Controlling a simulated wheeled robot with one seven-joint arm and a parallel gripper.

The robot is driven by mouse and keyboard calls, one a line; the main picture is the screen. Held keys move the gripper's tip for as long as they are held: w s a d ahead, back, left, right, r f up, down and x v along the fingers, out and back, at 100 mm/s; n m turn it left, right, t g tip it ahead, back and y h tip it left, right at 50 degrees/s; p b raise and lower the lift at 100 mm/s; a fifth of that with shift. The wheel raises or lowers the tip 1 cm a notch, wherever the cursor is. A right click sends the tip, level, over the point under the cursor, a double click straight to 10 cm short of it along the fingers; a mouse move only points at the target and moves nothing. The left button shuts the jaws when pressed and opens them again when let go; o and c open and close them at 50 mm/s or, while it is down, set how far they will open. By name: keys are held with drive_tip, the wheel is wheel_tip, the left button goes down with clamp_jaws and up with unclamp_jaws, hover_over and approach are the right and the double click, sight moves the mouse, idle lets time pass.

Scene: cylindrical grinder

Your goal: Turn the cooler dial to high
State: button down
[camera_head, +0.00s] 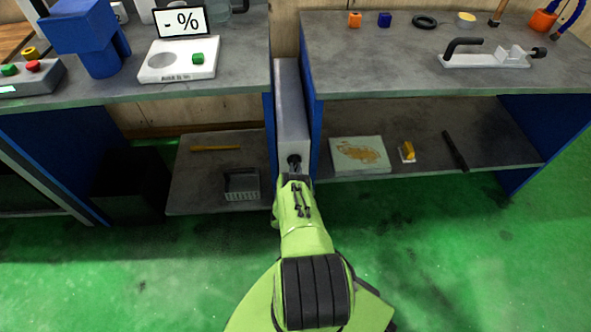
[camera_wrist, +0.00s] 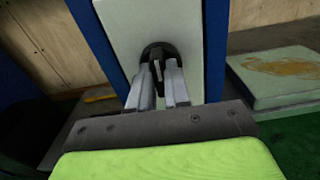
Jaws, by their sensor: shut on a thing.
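The cooler is a tall, narrow, pale grey box (camera_head: 290,105) standing in the gap between two blue-framed benches. Its dial is a round black knob (camera_wrist: 157,52) on the front face, seen in the wrist view. My gripper (camera_wrist: 161,75) reaches straight to the front face and its two grey fingers are shut on the dial. In the head view my gripper (camera_head: 293,168) covers most of the dial. Any marks around the dial are too small or hidden, so I cannot tell its setting.
A left bench (camera_head: 235,85) and a right bench (camera_head: 380,85) flank the cooler closely. The right lower shelf holds a stained pale slab (camera_head: 360,155). The left lower shelf holds a grey basket (camera_head: 242,184). The green floor in front is open.

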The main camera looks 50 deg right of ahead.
drive_tip(key=m+p, duration=0.1)
drive_tip(key=m, duration=0.2)
drive_tip(key=shift+p, duration=0.4)
drive_tip(key=m, duration=0.6)
drive_tip(key=shift+s+d+p, duration=0.1)
drive_tip(key=shift+s+p, duration=0.05)
drive_tip(key=shift+p, duration=0.25)
drive_tip(key=m, duration=1.2)
drive_tip(key=f+m, duration=0.1)
drive_tip(key=m, duration=0.9)
drive_tip(key=shift+f+m, duration=0.15)
drive_tip(key=shift+m, duration=0.15)
drive_tip(key=shift+a+m+b, duration=0.2)
drive_tip(key=shift+m+b, duration=0.1)
drive_tip(key=shift+m, duration=1.6)
drive_tip(key=c, duration=1.1)
unclamp_jaws()
